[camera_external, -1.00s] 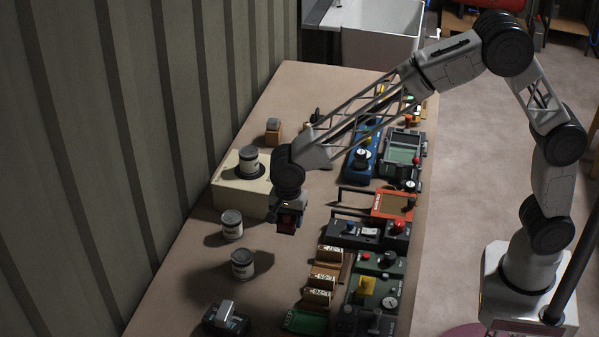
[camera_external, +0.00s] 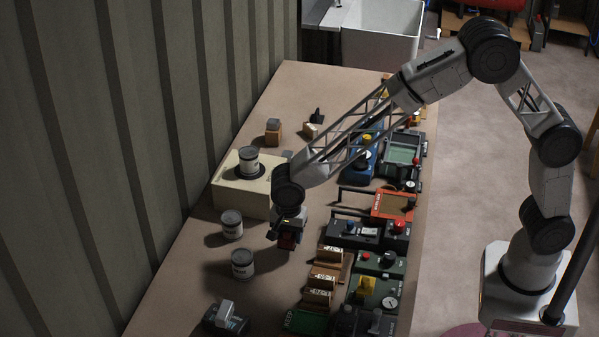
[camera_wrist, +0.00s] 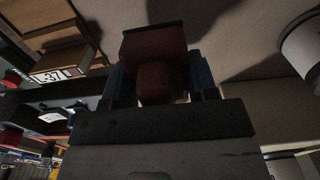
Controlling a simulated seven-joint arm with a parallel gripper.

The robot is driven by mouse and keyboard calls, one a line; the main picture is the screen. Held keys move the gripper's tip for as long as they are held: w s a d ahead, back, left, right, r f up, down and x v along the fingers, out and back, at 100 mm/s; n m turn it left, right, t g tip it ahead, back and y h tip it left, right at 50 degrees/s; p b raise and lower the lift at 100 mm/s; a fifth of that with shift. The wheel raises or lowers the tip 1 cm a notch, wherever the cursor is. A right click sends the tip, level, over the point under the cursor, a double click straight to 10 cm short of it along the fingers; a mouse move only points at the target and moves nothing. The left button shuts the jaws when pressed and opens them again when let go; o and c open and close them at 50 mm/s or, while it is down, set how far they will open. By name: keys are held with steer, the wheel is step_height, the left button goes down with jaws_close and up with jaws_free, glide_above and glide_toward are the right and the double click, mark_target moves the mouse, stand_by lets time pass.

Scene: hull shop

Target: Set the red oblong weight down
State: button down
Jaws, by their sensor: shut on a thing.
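My gripper (camera_external: 287,236) hangs over the table, between the light cans on its left and the labelled wooden holders on its right. It is shut on the red oblong weight (camera_external: 288,241), which shows as a small dark red block under the jaws. In the wrist view the weight (camera_wrist: 155,50) sits between the two fingers, with a knob on its near side. I cannot tell whether its underside touches the table; it seems close to the surface.
Two cans (camera_external: 242,264) stand left of my gripper. Another can (camera_external: 249,160) stands on a cream box (camera_external: 230,190) behind. Wooden holders with labels (camera_external: 329,257) and several control boxes (camera_external: 368,234) line the right side. Bare tabletop (camera_external: 270,290) lies in front.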

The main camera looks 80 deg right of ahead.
mark_target(289, 241)
stand_by(0.3)
steer(key=shift+f, duration=1.8)
steer(key=shift+f, duration=0.15)
steer(key=shift+c, duration=2)
jaws_free()
step_height(289, 241, up, 12)
steer(key=shift+r, duration=0.1)
